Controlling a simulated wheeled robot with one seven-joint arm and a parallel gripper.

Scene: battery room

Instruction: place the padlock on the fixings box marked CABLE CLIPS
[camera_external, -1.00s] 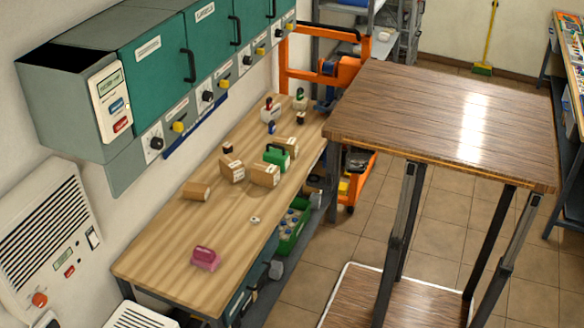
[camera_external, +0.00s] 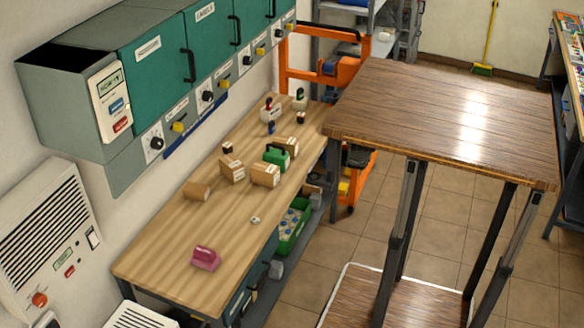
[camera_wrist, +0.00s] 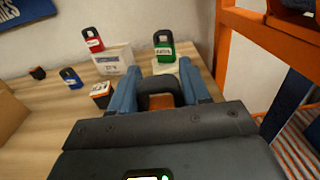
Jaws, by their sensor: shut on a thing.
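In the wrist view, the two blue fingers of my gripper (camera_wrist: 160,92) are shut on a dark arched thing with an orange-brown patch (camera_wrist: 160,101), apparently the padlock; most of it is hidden. Beyond the fingertips, a green padlock (camera_wrist: 164,48) stands at a pale box (camera_wrist: 168,67). To the left, a red padlock (camera_wrist: 93,41) stands at a white labelled box (camera_wrist: 116,60). I cannot read the box labels, so I cannot tell which says CABLE CLIPS. My gripper does not show clearly in the external view.
A blue padlock (camera_wrist: 71,79) and a small orange-and-white block (camera_wrist: 102,94) lie left of my fingers. An orange frame (camera_wrist: 245,45) stands close on the right. Cardboard boxes (camera_external: 232,168), a green case (camera_external: 276,155) and a pink thing (camera_external: 205,258) are on the bench (camera_external: 165,235), whose near part is mostly clear.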

